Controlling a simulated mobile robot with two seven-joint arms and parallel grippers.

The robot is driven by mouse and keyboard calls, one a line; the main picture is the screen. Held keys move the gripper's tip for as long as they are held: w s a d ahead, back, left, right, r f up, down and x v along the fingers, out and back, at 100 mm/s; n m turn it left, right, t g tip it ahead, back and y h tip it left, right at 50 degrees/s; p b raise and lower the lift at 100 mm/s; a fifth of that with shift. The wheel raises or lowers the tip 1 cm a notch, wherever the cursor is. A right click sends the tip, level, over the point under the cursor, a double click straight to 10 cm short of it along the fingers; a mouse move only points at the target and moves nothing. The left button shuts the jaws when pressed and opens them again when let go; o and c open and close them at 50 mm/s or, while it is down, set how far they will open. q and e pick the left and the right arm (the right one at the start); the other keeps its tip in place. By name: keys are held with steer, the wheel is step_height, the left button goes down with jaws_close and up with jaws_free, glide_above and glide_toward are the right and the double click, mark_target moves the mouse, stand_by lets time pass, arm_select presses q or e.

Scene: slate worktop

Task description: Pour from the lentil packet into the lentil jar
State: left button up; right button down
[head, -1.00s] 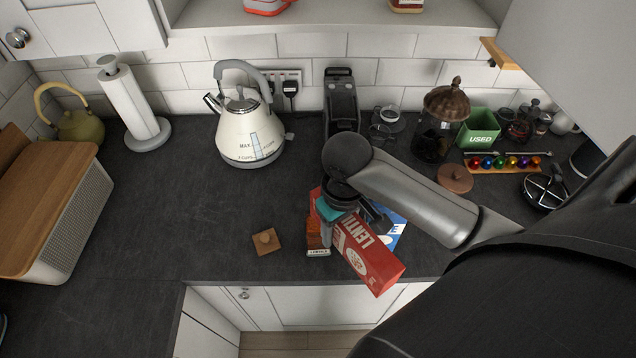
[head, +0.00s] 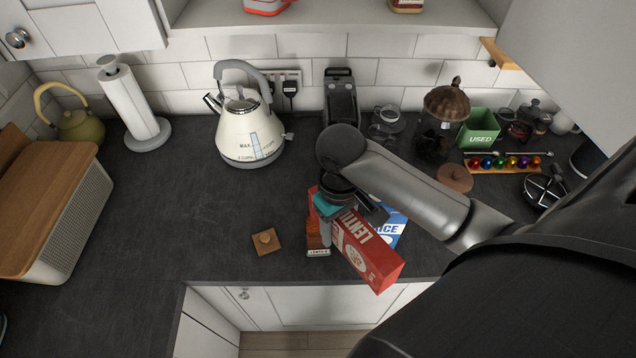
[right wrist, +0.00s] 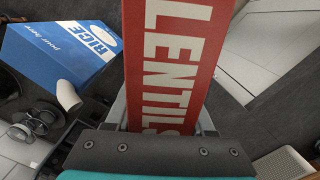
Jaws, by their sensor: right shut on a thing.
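The red lentil packet (head: 372,255) is tilted, its top end toward the lentil jar and its other end out toward the worktop's front edge. My right gripper (head: 335,222) is shut on the packet; the packet fills the right wrist view (right wrist: 178,65) between the fingers (right wrist: 165,120). The lentil jar (head: 317,240), with orange-brown contents and a label at its base, stands upright just left of the gripper, partly hidden by it. I cannot tell whether lentils are falling. A wooden lid with a knob (head: 266,241) lies left of the jar. My left gripper is not in view.
A blue rice packet (head: 391,228) is behind the lentil packet, also in the right wrist view (right wrist: 62,50). A cream kettle (head: 250,135), a black appliance (head: 341,100) and a green box (head: 479,130) stand at the back. The worktop left of the lid is clear.

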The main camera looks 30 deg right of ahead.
steer(key=shift+w+r+g, duration=0.1)
steer(key=shift+r+g, duration=0.1)
steer(key=shift+g, duration=0.2)
stand_by(0.6)
